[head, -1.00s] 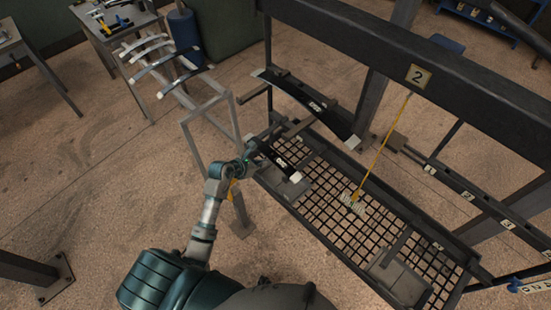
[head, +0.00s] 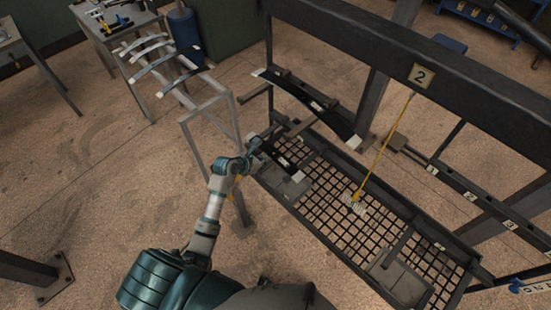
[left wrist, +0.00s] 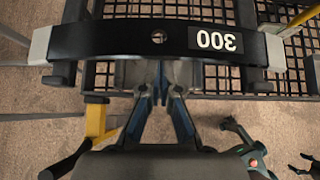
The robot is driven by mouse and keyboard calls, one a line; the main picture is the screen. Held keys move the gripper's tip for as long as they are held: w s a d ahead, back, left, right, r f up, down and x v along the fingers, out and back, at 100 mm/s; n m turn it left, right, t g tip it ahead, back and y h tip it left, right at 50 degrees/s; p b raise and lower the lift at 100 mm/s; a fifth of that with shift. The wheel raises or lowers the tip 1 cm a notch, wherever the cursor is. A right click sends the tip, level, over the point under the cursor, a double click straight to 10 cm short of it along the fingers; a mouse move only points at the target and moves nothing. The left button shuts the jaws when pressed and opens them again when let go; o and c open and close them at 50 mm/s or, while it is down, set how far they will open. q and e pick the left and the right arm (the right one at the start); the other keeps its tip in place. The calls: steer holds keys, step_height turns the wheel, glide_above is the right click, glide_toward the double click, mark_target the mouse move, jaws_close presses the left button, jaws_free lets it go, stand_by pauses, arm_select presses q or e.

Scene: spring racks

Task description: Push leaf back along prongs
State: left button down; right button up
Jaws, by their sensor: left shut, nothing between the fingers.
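A black curved leaf marked 300 (left wrist: 110,40), with pale ends, spans the left wrist view. In the head view this short dark leaf (head: 282,164) lies across the prongs (head: 297,128) at the rack's near left end, above the mesh. My left gripper (head: 254,146) is at the leaf's near side; its fingers (left wrist: 160,84) are shut and empty. The fingertips point at the middle of the leaf's near edge, very close to it; I cannot tell whether they touch.
A longer leaf (head: 312,102) lies on the rack above. The mesh basket (head: 345,215) spreads below. A grey stand (head: 208,108) with several leaves is at left. Floor at left is open.

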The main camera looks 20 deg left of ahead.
mark_target(272, 152)
arm_select(q)
steer(key=shift+w+d, duration=0.1)
steer(key=shift+w, duration=1.05)
steer(key=shift+w+d+b, duration=0.3)
steer(key=shift+w, duration=0.05)
steer(key=shift+w+d, duration=0.25)
steer(key=shift+w, duration=0.35)
steer(key=shift+w+d+b, duration=0.1)
steer(key=shift+w+b, duration=0.25)
steer(key=shift+w, duration=0.25)
steer(key=shift+w+d+b, duration=1.05)
steer(key=shift+w+d, duration=0.1)
steer(key=shift+w, duration=1.4)
steer(key=shift+s+a+p, duration=0.35)
steer(key=shift+s+p, duration=0.25)
steer(key=shift+s, duration=0.25)
steer(key=shift+s+a+p, duration=0.4)
steer(key=shift+s+p, duration=0.15)
steer(key=shift+s, duration=0.35)
steer(key=shift+s+a+p, duration=0.35)
steer(key=shift+s+p, duration=0.25)
steer(key=shift+s, duration=0.5)
arm_select(e)
steer(key=shift+a+r, duration=0.15)
steer(key=shift+a, duration=0.25)
